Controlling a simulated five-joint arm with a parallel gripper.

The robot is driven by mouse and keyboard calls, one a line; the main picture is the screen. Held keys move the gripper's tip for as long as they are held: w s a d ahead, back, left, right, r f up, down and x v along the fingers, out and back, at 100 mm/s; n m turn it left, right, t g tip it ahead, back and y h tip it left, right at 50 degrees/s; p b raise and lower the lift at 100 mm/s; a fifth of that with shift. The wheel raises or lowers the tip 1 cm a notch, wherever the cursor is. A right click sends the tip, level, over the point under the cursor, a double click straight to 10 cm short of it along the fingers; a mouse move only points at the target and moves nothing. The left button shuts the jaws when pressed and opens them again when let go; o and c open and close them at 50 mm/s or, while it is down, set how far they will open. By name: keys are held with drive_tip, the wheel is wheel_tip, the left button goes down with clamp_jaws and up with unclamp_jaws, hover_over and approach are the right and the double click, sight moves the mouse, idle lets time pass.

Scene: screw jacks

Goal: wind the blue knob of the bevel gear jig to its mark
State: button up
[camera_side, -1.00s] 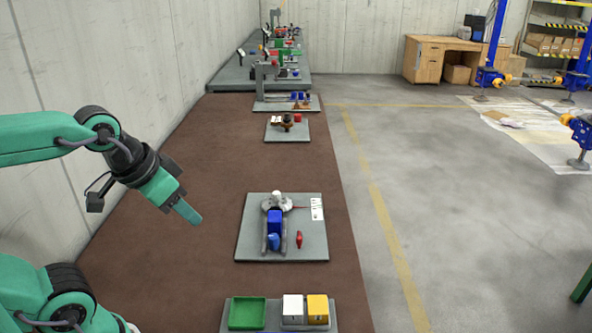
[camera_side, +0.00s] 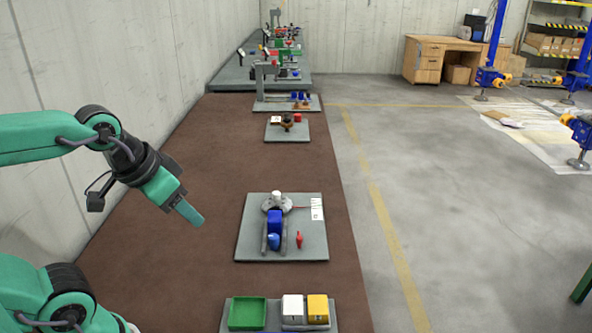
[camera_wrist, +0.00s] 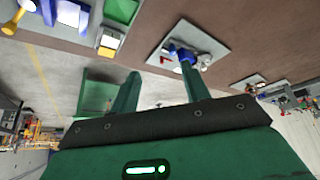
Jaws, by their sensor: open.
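The bevel gear jig stands on a grey plate (camera_side: 250,246) in the side view. It carries a round grey gear part (camera_side: 286,203) with a white top, a blue block (camera_side: 274,222) and a rounded blue knob (camera_side: 273,241) at its near end. A red handle-like piece (camera_side: 299,240) stands to the right, and a white marked card (camera_side: 317,209) lies at the right edge. The jig plate (camera_wrist: 218,38) also shows, tilted, in the wrist view, with a finger partly overlapping its blue parts. My gripper (camera_side: 194,214) is open and empty, left of the jig and above the brown surface; its fingers (camera_wrist: 160,68) stand apart.
Nearer the camera, a plate holds a green tray (camera_side: 247,313), a white box (camera_side: 292,309) and a yellow box (camera_side: 317,309). Beyond the jig stands a smaller plate (camera_side: 287,133) with parts. A wall is on the left; brown surface between is clear.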

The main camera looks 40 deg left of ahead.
drive_tip(key=n+g, duration=0.6)
drive_tip(key=n, duration=0.6)
hover_over(273, 236)
wheel_tip(273, 236, down, 13)
drive_tip(key=shift+r, duration=0.1)
drive_tip(key=shift+w+f, duration=0.1)
drive_tip(key=shift+f, duration=0.1)
drive_tip(key=shift+f, duration=3.9)
